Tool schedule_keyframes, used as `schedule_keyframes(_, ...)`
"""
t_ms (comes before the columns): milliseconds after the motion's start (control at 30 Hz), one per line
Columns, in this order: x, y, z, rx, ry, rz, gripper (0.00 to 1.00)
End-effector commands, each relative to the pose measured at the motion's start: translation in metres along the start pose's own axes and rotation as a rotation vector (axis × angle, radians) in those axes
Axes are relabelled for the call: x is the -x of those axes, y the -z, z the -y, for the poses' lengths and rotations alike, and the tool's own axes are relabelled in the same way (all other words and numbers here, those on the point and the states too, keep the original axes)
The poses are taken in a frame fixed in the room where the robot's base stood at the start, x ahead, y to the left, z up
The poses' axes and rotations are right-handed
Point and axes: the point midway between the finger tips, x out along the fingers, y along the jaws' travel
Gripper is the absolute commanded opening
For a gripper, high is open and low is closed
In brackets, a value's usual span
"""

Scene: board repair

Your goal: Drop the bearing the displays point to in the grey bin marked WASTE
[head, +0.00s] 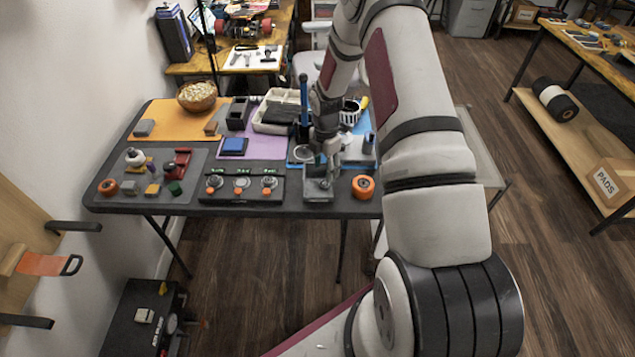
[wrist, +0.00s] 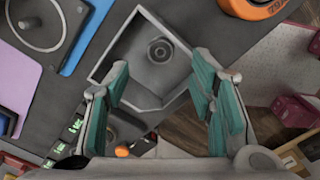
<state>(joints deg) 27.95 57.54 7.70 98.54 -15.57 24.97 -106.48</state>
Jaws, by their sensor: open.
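My gripper (head: 326,168) is over the grey bin (head: 318,196) at the table's front edge. In the wrist view my gripper (wrist: 160,98) has its teal fingers spread wide with nothing between them. A small round grey bearing (wrist: 160,50) with a dark centre lies on the floor of the bin (wrist: 113,48), beyond the fingertips. The dark test stand (head: 240,196) is left of the bin, with three round stations, small green displays and orange knobs. The display readings are too small to read. No WASTE lettering is legible from here.
An orange roll (head: 363,186) stands close to the right of the bin. A grey mat (head: 150,190) with several small parts lies at the left. A blue box (head: 233,146), a pale tray (head: 270,125) and a wooden bowl (head: 197,96) stand farther back.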

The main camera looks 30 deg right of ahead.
Motion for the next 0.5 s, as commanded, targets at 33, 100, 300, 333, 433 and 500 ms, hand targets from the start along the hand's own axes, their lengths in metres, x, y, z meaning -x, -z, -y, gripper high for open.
schedule_keyframes(33,0.002,0.000,0.000,0.000,-0.001,0.000,0.50)
schedule_keyframes(100,0.007,-0.001,-0.001,0.000,-0.002,0.001,0.50)
schedule_keyframes(300,0.041,-0.001,-0.001,-0.001,-0.004,0.002,0.50)
schedule_keyframes(333,0.047,-0.001,-0.001,-0.001,-0.004,0.002,0.50)
schedule_keyframes(433,0.068,-0.001,-0.001,-0.001,-0.004,0.002,0.50)
schedule_keyframes(500,0.082,-0.001,-0.001,-0.002,-0.004,0.002,0.50)
